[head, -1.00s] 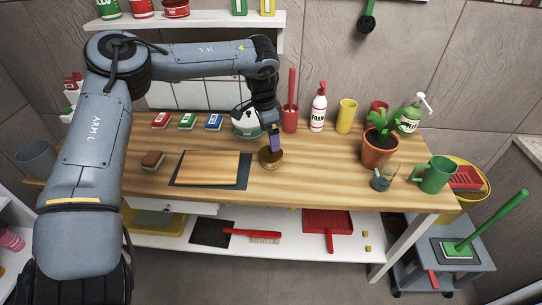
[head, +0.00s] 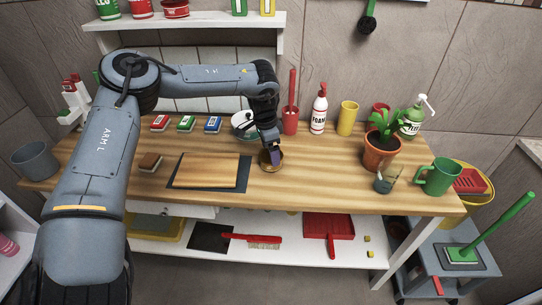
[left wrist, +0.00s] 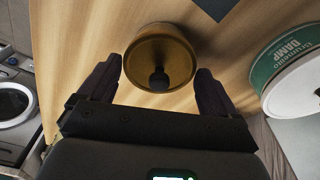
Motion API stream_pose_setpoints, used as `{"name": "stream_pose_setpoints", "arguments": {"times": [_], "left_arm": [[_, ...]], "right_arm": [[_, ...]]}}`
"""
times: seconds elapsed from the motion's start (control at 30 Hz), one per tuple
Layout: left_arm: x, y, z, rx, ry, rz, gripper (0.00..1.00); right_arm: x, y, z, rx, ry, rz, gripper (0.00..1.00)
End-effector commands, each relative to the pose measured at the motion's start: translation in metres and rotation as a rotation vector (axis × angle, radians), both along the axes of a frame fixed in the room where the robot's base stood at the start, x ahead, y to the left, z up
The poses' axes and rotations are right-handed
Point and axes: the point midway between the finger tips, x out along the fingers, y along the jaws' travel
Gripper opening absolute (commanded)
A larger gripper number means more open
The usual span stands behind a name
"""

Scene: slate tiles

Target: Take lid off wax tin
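The wax tin (head: 265,164) is a round, gold-brown tin standing on the wooden bench, right of the cutting board. In the left wrist view its round lid (left wrist: 178,52) shows from above with a dark knob (left wrist: 158,78) in the middle. My left gripper (head: 273,150) is at the tin, its fingers partly covering it in the head view. In the left wrist view the left gripper (left wrist: 158,88) is open, one finger on each side of the knob, with nothing held between them. My right gripper is not in view.
A wooden board (head: 206,171) on a dark mat lies left of the tin. A white and green can (head: 243,121) stands close behind it; it also shows in the left wrist view (left wrist: 290,75). A red holder (head: 290,122) and foam bottle (head: 319,112) stand behind right.

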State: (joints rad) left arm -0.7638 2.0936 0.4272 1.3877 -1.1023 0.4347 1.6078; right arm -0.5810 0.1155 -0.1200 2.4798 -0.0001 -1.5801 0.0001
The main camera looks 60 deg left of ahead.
Motion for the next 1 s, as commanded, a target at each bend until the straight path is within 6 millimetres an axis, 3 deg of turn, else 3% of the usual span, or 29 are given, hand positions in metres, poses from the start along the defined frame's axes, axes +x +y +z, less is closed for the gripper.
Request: {"name": "stream_pose_setpoints", "arguments": {"times": [0.03, 0.2, 0.63, 0.93, 1.0], "left_arm": [[0.0, 0.0, 0.0, 0.0, 0.0, 0.0, 0.83], [0.0, 0.0, 0.0, 0.0, 0.0, 0.0, 0.61], [0.0, 0.0, 0.007, 0.001, -0.001, -0.001, 0.6], [0.001, 0.0, 0.044, 0.002, -0.003, -0.002, 0.6], [0.008, -0.009, 0.049, 0.003, 0.0, -0.005, 0.6]], "right_arm": [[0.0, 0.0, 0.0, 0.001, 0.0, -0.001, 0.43], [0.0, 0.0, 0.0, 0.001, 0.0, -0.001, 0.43], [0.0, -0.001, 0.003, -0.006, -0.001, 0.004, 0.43], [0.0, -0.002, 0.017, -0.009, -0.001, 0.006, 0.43], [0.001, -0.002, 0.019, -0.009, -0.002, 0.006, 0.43]]}}
